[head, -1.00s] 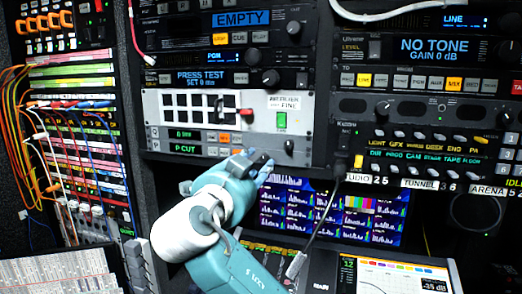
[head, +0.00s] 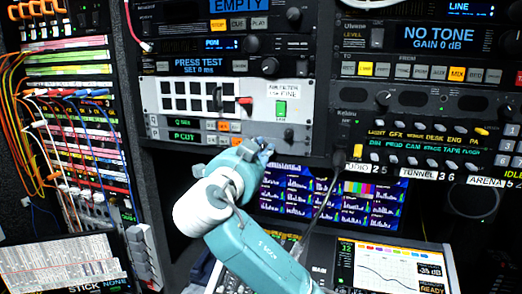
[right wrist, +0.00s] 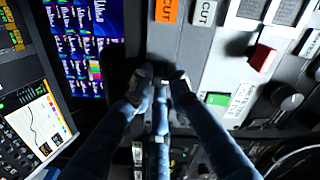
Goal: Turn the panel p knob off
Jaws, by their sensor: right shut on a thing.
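The panel with the "P CUT" label, panel p (head: 180,135), is the lowest row of the rack under the white panel in the head view. My right gripper (head: 263,144) is at the right part of this row, its fingertips against the panel face. My left gripper is not in view.
A dark knob (head: 289,135) stands just right of my right gripper. A red switch (head: 245,100) and a green switch (head: 281,108) sit above. A meter screen (head: 285,195) lies below, with a dark cable (head: 318,205) in front. Patch cords (head: 60,130) hang at left.

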